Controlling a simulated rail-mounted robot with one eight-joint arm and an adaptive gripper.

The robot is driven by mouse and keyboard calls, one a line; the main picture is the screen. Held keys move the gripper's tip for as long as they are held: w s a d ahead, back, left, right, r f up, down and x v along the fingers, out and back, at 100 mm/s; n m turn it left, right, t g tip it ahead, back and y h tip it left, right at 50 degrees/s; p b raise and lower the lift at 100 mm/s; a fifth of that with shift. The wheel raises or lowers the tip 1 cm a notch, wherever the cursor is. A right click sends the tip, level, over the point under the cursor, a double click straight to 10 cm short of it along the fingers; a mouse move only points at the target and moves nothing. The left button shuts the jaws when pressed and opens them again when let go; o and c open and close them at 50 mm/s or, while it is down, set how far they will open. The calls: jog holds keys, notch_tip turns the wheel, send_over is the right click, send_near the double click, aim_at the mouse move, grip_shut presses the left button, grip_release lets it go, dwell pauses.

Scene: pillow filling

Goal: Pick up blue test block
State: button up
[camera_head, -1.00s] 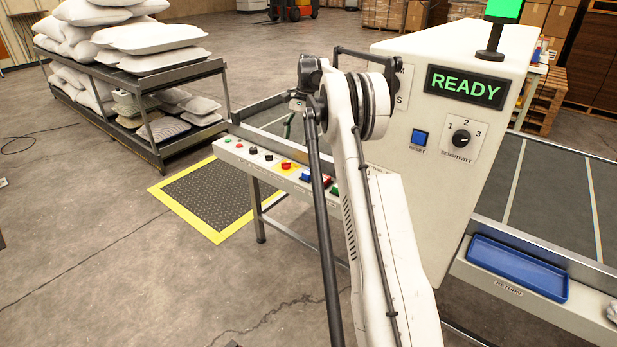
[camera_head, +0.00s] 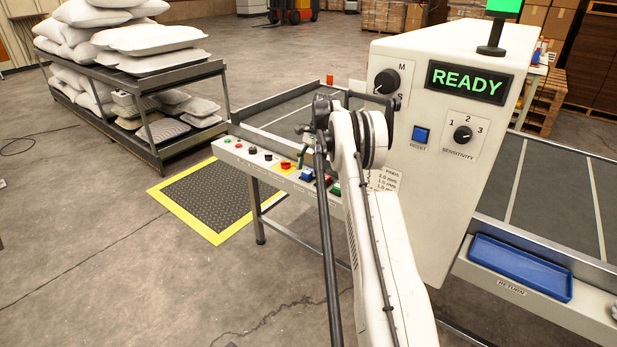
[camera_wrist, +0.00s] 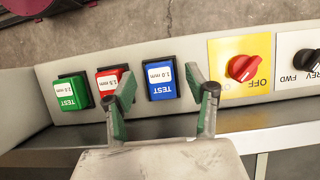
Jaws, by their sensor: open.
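The blue test block (camera_wrist: 161,82), labelled "TEST 1.0 mm", sits on the pale panel in the middle of the wrist view. It also shows in the head view (camera_head: 306,175). My gripper (camera_wrist: 159,74) is open and empty, with its green-padded fingers on either side of the blue block in the picture. Whether they are level with it or above it, I cannot tell. The left finger overlaps the edge of the red test block (camera_wrist: 107,80). My gripper is small and partly hidden behind my arm in the head view (camera_head: 303,156).
A green test block (camera_wrist: 72,98) lies left of the red one. A red OFF switch (camera_wrist: 243,68) on a yellow plate and a FWD/REV knob (camera_wrist: 307,62) stand to the right. The white READY cabinet (camera_head: 440,150) rises close beside my arm.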

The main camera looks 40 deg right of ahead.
jog(key=shift+a+f, duration=0.25)
jog(key=shift+f, duration=0.35)
jog(key=shift+c, duration=0.5)
jog(key=c, duration=1.1)
jog(key=shift+r, duration=0.15)
